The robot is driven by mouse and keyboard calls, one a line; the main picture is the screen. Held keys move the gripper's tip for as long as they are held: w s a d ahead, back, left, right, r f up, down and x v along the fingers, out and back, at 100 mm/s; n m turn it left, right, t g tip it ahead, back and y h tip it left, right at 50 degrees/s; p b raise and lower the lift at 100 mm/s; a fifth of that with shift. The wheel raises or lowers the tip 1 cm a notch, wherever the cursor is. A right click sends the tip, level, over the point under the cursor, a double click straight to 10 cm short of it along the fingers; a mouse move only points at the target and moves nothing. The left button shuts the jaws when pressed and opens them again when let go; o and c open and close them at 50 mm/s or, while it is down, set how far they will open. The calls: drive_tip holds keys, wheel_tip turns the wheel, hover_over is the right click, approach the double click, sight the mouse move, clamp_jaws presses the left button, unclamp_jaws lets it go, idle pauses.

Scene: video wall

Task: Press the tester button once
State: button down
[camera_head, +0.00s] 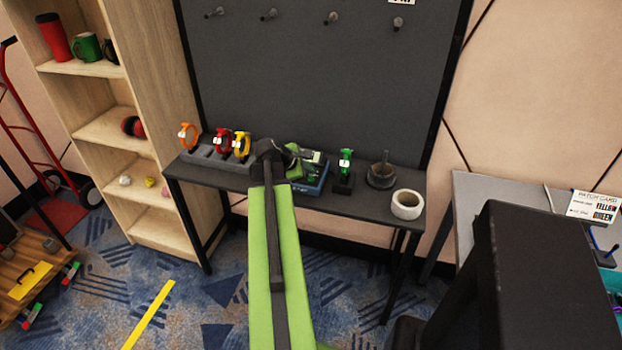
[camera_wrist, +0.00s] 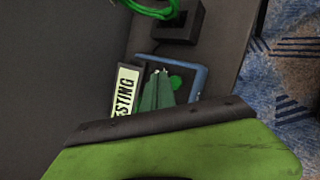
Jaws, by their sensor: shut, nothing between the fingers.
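The tester is a blue tray-like box on the dark bench, and its blue edge (camera_head: 322,188) shows past my gripper in the head view. In the wrist view its blue rim (camera_wrist: 200,78) frames a dark face with a round green button (camera_wrist: 176,82). My gripper (camera_head: 311,172) is shut and empty over the tester. In the wrist view its green fingers (camera_wrist: 157,84) point at the tester face, just beside the button. I cannot tell whether they touch anything.
A green band on a dark stand (camera_head: 344,178) stands close right of the tester. A dark pot (camera_head: 381,177) and a white ring (camera_head: 407,205) sit farther right. Red, yellow and orange bands on a rack (camera_head: 207,158) are at left. A dark pegboard (camera_head: 310,75) rises behind.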

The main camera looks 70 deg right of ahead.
sight(309, 180)
drive_tip(key=shift+r+p, duration=2.15)
drive_tip(key=shift+r, duration=0.25)
drive_tip(key=shift+f, duration=0.1)
drive_tip(key=shift+w, duration=0.1)
